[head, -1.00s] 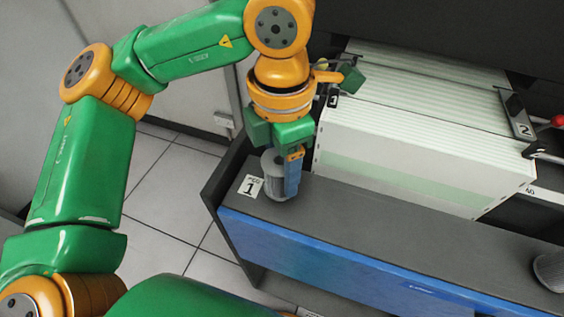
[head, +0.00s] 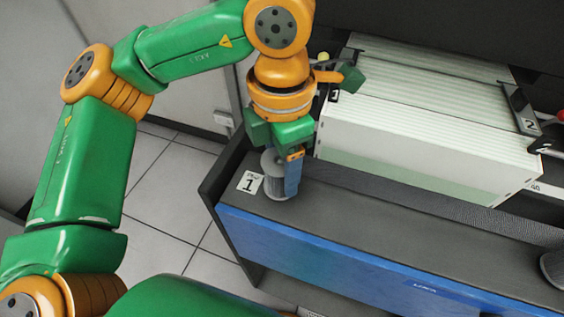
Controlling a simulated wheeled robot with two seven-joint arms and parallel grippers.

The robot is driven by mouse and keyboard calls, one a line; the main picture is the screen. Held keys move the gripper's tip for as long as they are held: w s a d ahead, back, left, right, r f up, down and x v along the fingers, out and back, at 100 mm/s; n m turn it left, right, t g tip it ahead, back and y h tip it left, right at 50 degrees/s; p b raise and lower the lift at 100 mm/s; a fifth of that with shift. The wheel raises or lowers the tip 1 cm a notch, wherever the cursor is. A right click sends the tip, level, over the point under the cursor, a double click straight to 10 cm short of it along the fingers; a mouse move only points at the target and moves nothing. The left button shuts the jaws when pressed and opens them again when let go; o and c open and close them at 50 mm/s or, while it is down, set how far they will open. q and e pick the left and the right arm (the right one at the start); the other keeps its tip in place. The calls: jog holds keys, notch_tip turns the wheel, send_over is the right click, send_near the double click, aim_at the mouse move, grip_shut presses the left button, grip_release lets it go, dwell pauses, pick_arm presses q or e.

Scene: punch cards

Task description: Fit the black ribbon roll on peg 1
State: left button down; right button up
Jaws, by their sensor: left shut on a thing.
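My left gripper (head: 283,168) points down at the left end of the dark shelf top and is shut on a grey, ribbed roll (head: 274,187), which looks like the ribbon roll. One blue finger shows on the roll's right side; the other finger is hard to make out. The roll stands upright just right of the white label reading 1 (head: 250,184). Its base is at or very near the shelf top; I cannot tell if they touch. Peg 1 itself does not show, so I cannot tell whether the roll is around it. My right gripper is not in view.
A second dark roll (head: 554,269) is cut off at the right edge. A tall white paper stack (head: 420,150) stands behind the shelf, with a tag numbered 2 (head: 522,109). The shelf top (head: 400,230) between the rolls is clear. A blue panel (head: 330,262) fronts it.

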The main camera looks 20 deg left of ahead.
pick_arm(q)
jog(key=shift+c, duration=0.2)
grip_release()
jog(key=shift+f, duration=0.1)
notch_tip(320, 180, up, 7)
jog(key=shift+r+p, duration=0.1)
jog(key=shift+p, duration=0.35)
jog(key=shift+s, duration=0.1)
